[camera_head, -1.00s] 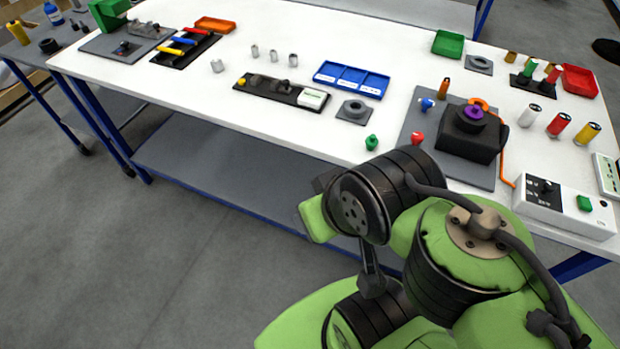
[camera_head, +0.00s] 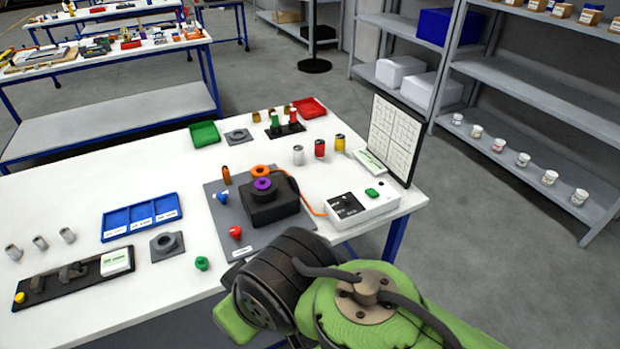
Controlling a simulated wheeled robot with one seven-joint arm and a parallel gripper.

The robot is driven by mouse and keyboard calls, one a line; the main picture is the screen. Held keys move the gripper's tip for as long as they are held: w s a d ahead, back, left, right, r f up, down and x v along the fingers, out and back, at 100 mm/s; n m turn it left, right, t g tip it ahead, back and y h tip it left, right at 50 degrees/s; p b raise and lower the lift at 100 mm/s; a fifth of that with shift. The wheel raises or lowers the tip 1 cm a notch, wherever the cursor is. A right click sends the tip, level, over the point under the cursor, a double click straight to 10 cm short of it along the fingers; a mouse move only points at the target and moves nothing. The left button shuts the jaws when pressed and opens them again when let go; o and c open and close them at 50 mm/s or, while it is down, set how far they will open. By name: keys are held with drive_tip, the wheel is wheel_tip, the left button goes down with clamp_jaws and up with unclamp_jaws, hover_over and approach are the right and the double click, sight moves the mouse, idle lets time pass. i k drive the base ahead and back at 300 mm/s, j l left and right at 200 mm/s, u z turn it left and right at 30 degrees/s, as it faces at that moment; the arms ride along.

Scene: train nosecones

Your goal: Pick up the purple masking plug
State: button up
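A small purple piece (camera_head: 262,184), which looks like the purple masking plug, sits on top of a black block (camera_head: 275,209). The block stands on a grey mat (camera_head: 226,212) on the white table. An orange ring (camera_head: 261,170) is just behind the purple piece. A blue plug (camera_head: 222,197) and a red plug (camera_head: 236,232) are on the mat left of the block. A green plug (camera_head: 201,263) stands on the table in front of the mat. My green and black arm is at the bottom, in front of the table. My gripper's fingers do not show.
A white control box (camera_head: 362,207) with a green button stands right of the block, joined by an orange cable. Cylinders (camera_head: 319,149) and an upright white panel (camera_head: 396,136) are behind it. A blue tray (camera_head: 143,217) and a grey ring fixture (camera_head: 167,246) are to the left.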

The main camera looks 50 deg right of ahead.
sight(262, 184)
drive_tip(key=z, duration=1.05)
drive_tip(key=i+j+u, duration=0.2)
drive_tip(key=u, duration=0.2)
drive_tip(key=i+j+u, duration=0.2)
drive_tip(key=u, duration=0.2)
drive_tip(key=j, duration=0.1)
